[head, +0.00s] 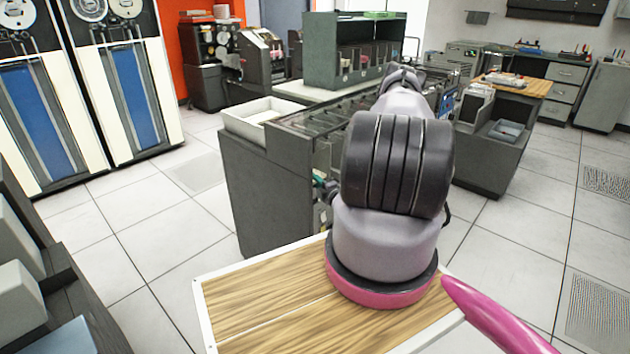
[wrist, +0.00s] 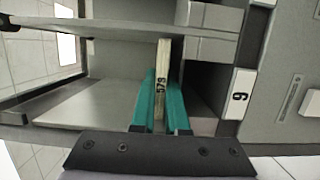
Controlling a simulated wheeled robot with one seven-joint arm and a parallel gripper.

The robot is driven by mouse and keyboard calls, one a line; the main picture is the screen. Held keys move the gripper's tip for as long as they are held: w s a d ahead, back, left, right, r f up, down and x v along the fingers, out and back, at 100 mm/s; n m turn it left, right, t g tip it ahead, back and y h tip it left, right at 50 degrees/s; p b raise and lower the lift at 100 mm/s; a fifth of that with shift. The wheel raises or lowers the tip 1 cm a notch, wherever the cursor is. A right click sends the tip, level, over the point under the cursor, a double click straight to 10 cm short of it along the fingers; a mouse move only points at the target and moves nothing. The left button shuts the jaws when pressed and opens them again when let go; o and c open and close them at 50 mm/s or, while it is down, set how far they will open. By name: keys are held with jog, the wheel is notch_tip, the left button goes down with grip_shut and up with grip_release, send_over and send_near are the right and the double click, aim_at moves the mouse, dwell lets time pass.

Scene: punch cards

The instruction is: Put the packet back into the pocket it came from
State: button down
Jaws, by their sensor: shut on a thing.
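The packet (wrist: 162,63) is a thin cream block, seen edge-on in the wrist view, with a sideways number that looks like 579. My gripper (wrist: 161,98) has teal fingers shut on it, one on each side. The packet's far end lies among grey pockets; a wide pocket (wrist: 95,101) with a bare floor is at left, and a narrower dark one is at right. A white label (wrist: 239,94) at right bears a 6 or 9. I cannot tell whether the packet touches a pocket wall.
In the head view a long grey machine (head: 262,190) stands beyond my arm, with a white tray (head: 258,113) on its left end. A dark cabinet with compartments (head: 335,45) is behind it. Tiled floor (head: 120,215) is clear at left.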

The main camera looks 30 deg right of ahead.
jog(key=shift+f, duration=0.15)
dwell(0.3)
jog(key=shift+f, duration=0.8)
jog(key=c, duration=0.8)
grip_release()
jog(key=shift+c, duration=0.2)
jog(key=s, duration=1)
jog(key=shift+s+d, duration=0.4)
jog(key=shift+d, duration=0.05)
jog(key=shift+s, duration=0.1)
